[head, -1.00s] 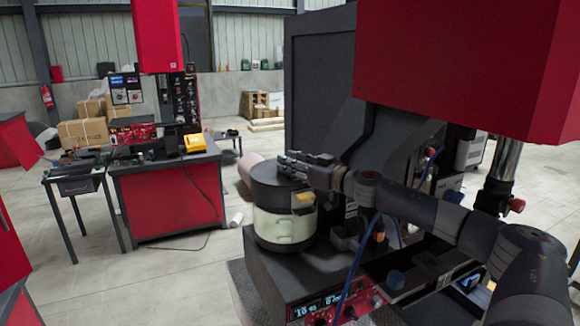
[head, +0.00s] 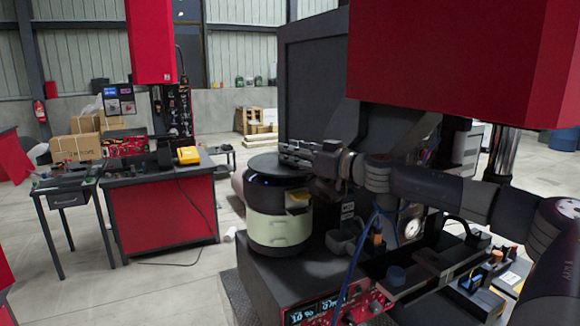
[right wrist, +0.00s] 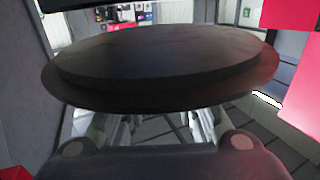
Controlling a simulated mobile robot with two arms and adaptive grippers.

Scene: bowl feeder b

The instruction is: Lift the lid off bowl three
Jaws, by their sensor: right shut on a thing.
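Bowl three, as I take it, is the round dark bowl with a pale cream band (head: 278,229) on the black machine in the head view. Its lid (head: 266,162), a flat dark disc, sits just above the bowl's rim, with a narrow gap showing between them. My right gripper (head: 291,152) comes in from the right and is shut on the lid at its top. In the right wrist view the lid (right wrist: 165,62) fills the middle, and the gripper fingers (right wrist: 157,125) are partly hidden behind it. My left gripper is not in view.
A dark upright panel (head: 308,85) stands behind the bowl, and a red housing (head: 440,70) hangs above the arm. A red workbench (head: 165,208) stands left, with open floor between.

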